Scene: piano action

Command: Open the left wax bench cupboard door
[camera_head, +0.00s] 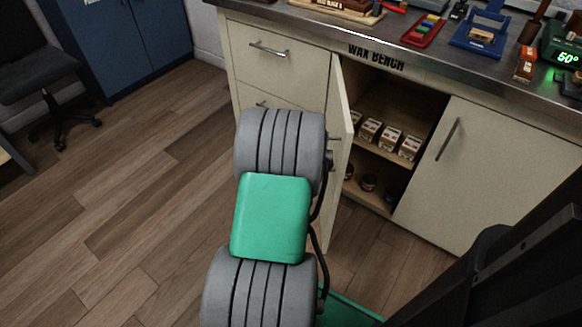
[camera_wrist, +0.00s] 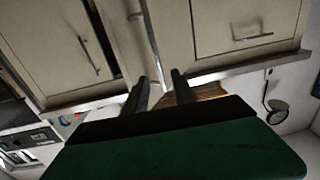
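The left wax bench cupboard door (camera_head: 340,150) stands swung outward, seen nearly edge-on. Shelves with small boxes show behind it in the head view. A small metal part, perhaps its handle, sticks out beside my arm. In the wrist view the door's pale edge (camera_wrist: 152,40) runs down toward my fingers. My gripper (camera_wrist: 168,72) shows two dark fingers with a gap between them. I see nothing clearly held, and cannot tell whether the fingers touch the door. In the head view my arm hides the gripper.
The right cupboard door (camera_head: 490,175) is shut, with a bar handle (camera_head: 447,139). Drawers (camera_head: 275,65) are left of the opening. The worktop (camera_head: 400,45) carries tools and trays. The wooden floor (camera_head: 130,190) at the left is clear up to a blue cabinet (camera_head: 130,40) and chair (camera_head: 40,75).

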